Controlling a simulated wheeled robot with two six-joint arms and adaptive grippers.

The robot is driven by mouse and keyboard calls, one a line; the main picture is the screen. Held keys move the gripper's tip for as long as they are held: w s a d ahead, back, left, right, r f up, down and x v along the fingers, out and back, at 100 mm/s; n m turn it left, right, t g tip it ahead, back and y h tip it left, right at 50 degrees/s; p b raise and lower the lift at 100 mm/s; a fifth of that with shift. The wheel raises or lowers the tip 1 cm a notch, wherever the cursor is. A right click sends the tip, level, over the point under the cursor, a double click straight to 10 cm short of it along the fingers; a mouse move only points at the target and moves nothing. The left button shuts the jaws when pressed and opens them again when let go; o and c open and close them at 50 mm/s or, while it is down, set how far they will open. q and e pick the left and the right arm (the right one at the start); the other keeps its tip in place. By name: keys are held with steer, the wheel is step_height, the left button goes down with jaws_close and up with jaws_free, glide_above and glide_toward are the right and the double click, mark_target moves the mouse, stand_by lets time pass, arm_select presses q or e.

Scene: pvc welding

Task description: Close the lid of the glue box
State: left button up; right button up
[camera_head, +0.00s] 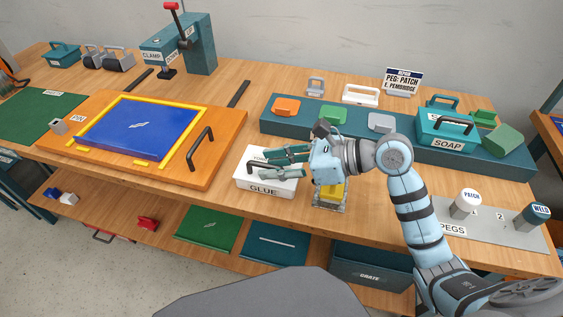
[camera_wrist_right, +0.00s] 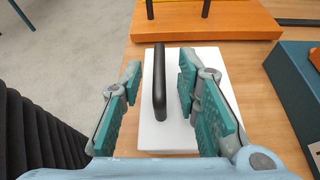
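The glue box (camera_head: 264,190) is white with a GLUE label on its front and stands near the table's front edge. Its white top (camera_wrist_right: 205,65) carries a dark bar handle (camera_wrist_right: 159,85); in the head view the fingers partly cover the top, and I cannot tell how the lid sits. My right gripper (camera_head: 264,162) is over the box with its teal fingers apart. In the wrist view the right gripper (camera_wrist_right: 158,78) has one finger on each side of the handle, with visible gaps, so it is open. My left gripper is not in view.
An orange board with a blue panel (camera_head: 140,128) and black handle lies left of the box. A teal tray (camera_head: 300,128) with coloured blocks is behind it. A small yellow item (camera_head: 330,190) stands just right. Wooden table shows between them.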

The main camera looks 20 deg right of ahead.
steer(key=v, duration=1)
steer(key=shift+s+d+f, duration=0.1)
steer(key=shift+s+d, duration=0.25)
steer(key=shift+d, duration=0.05)
steer(key=shift+s+d, duration=0.15)
steer(key=shift+d, duration=0.05)
steer(key=shift+d+r, duration=0.25)
steer(key=shift+r, duration=0.15)
